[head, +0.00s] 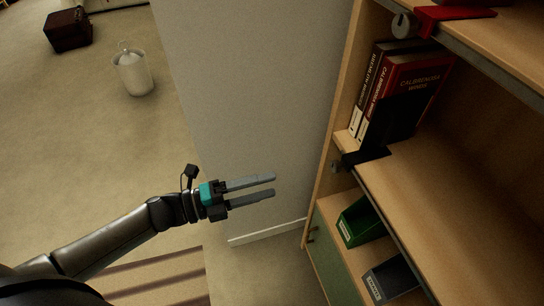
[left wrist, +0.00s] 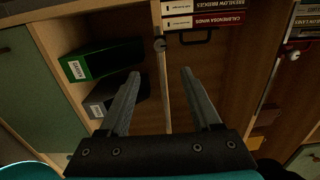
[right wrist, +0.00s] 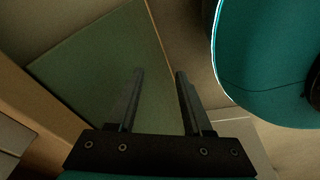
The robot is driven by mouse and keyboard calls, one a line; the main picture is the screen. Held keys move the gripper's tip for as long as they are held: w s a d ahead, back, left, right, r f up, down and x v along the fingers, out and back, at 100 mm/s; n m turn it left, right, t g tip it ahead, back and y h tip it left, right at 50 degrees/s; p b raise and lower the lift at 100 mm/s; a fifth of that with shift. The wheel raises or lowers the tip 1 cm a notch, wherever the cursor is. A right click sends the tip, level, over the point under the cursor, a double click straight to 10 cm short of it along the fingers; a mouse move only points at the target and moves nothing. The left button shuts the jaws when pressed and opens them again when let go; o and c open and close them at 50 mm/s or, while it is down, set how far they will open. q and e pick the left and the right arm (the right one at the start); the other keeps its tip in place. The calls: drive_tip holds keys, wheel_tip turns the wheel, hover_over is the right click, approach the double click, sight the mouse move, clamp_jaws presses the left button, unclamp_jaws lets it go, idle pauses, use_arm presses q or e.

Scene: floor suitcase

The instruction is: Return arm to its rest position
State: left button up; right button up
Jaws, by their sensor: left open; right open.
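My left gripper (head: 274,185) is open and empty in the head view, held out in free air to the left of the bookshelf. Its two fingers also show apart in the left wrist view (left wrist: 160,82), with the shelf beyond them. My left arm comes in from the lower left. My right gripper (right wrist: 158,75) is open and empty in the right wrist view, in front of a flat green panel (right wrist: 105,75). My right arm does not show in the head view.
The wooden bookshelf (head: 450,190) fills the right, with books (head: 408,85), a green file box (head: 362,222) and a dark file box (head: 392,278). A grey wall (head: 250,90) stands behind my left gripper. A white bin (head: 133,75) and a dark red suitcase (head: 68,32) stand on open floor.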

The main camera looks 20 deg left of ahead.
use_arm(q)
drive_tip(key=s+a+f+n+t+y+p, duration=0.1)
drive_tip(key=a+f+n+y, duration=0.6)
drive_tip(key=f, duration=0.4)
drive_tip(key=a+f+n+y, duration=0.5)
drive_tip(key=f+n, duration=0.4)
drive_tip(key=f, duration=0.2)
drive_tip(key=s+d+f+n+g+y, duration=0.1)
drive_tip(key=s+f+n+g, duration=0.3)
drive_tip(key=s+f, duration=0.4)
drive_tip(key=s+d+f+n+g+y+p, duration=0.1)
drive_tip(key=s+f+n+g, duration=0.4)
drive_tip(key=s, duration=1.1)
wheel_tip(320, 180, down, 4)
drive_tip(key=shift+s+d+r+n+y, duration=0.2)
drive_tip(key=shift+s+n+y, duration=0.3)
drive_tip(key=shift+n, duration=0.4)
use_arm(e)
drive_tip(key=s, duration=0.1)
drive_tip(key=s+d, duration=0.1)
drive_tip(key=s, duration=0.1)
drive_tip(key=shift+s+d+r, duration=0.1)
drive_tip(key=shift+s+d, duration=0.05)
drive_tip(key=shift+d, duration=0.2)
use_arm(q)
drive_tip(key=shift+w, duration=0.1)
